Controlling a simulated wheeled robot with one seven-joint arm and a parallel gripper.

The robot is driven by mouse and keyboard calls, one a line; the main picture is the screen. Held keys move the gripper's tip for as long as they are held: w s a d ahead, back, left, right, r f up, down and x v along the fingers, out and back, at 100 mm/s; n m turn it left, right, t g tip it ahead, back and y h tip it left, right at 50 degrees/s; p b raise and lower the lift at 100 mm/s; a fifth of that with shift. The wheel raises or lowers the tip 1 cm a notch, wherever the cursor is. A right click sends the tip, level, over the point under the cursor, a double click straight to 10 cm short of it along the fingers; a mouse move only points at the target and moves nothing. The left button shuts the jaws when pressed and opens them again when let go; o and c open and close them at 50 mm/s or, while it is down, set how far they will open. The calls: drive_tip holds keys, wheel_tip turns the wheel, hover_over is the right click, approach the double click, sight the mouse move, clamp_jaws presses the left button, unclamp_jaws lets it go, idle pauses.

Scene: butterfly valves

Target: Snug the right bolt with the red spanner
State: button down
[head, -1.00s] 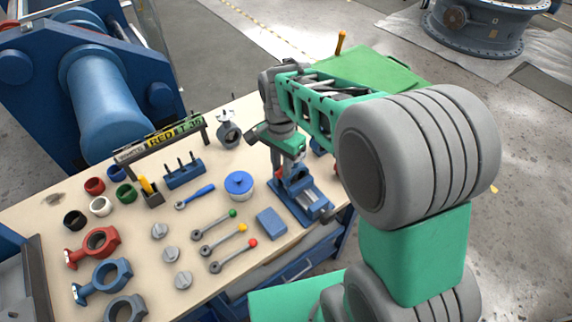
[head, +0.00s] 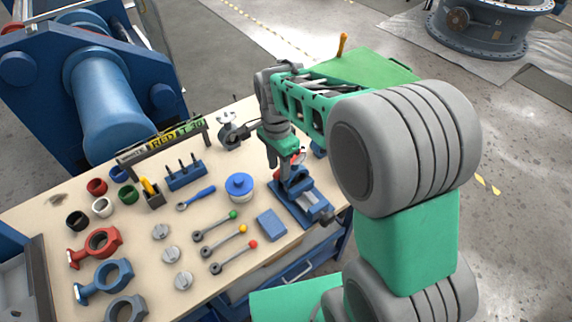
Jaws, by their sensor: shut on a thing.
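My gripper (head: 284,168) points down over the blue vise (head: 303,207) at the right end of the bench. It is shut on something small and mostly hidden. A small red patch (head: 298,157) shows beside the fingers and looks like part of the red spanner. Grey metal shows in the vise just below the fingers. I cannot make out the right bolt, nor whether the spanner touches it. My arm hides part of the area behind the vise.
A blue-handled spanner (head: 196,198), a blue-lidded pot (head: 240,186), a blue block (head: 271,224) and levers with coloured knobs (head: 229,235) lie left of the vise. A sign rack (head: 160,143) stands behind. Red and blue valve bodies (head: 95,247) lie at the front left.

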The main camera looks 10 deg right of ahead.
drive_tip(key=shift+a+r+n, duration=0.1)
drive_tip(key=shift+a+n, duration=0.2)
drive_tip(key=shift+n, duration=0.5)
drive_tip(key=shift+s+d+r+n, duration=0.1)
drive_tip(key=shift+s+d+n, duration=0.95)
drive_tip(key=shift+n, duration=0.6)
drive_tip(key=shift+s+d+n, duration=1)
drive_tip(key=shift+s+n, duration=0.05)
drive_tip(key=shift+n, duration=0.6)
drive_tip(key=shift+r+p, duration=0.85)
drive_tip(key=shift+r, duration=0.2)
drive_tip(key=shift+r+p, duration=1.8)
drive_tip(key=shift+r, duration=0.65)
